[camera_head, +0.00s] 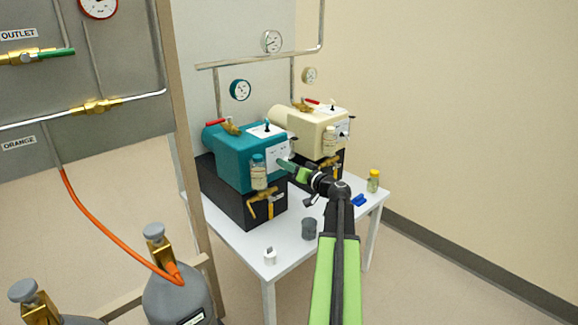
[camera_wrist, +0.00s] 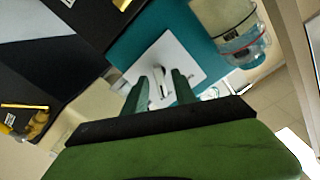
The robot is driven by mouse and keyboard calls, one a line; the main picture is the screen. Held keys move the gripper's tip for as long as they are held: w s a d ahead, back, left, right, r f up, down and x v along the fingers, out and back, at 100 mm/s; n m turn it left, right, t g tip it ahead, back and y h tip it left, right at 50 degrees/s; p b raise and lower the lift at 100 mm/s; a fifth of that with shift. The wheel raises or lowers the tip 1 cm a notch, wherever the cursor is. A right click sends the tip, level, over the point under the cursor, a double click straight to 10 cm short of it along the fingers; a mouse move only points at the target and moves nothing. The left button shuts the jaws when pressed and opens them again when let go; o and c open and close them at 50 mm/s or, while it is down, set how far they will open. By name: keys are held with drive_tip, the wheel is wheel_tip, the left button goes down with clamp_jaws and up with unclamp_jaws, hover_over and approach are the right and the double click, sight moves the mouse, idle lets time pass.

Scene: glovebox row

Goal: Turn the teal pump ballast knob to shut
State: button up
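The teal pump (camera_head: 235,158) stands on a black base on the white table. A white plate (camera_head: 278,153) is on its front end; the plate also shows in the wrist view (camera_wrist: 185,57). The knob is hidden behind my gripper in the head view.
A cream pump (camera_head: 300,122) stands just behind. A glass jar (camera_head: 258,173) hangs beside the plate, with a brass valve (camera_head: 263,205) below. A grey cup (camera_head: 309,229), a white container (camera_head: 270,256), a yellow-capped bottle (camera_head: 373,181) and a blue item (camera_head: 359,200) are on the table (camera_head: 285,250).

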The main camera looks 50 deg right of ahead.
drive_tip(key=shift+c, duration=0.3)
clamp_jaws()
drive_tip(key=shift+n, duration=2.9)
drive_tip(key=shift+s+a, duration=0.1)
drive_tip(key=shift+o, duration=0.3)
unclamp_jaws()
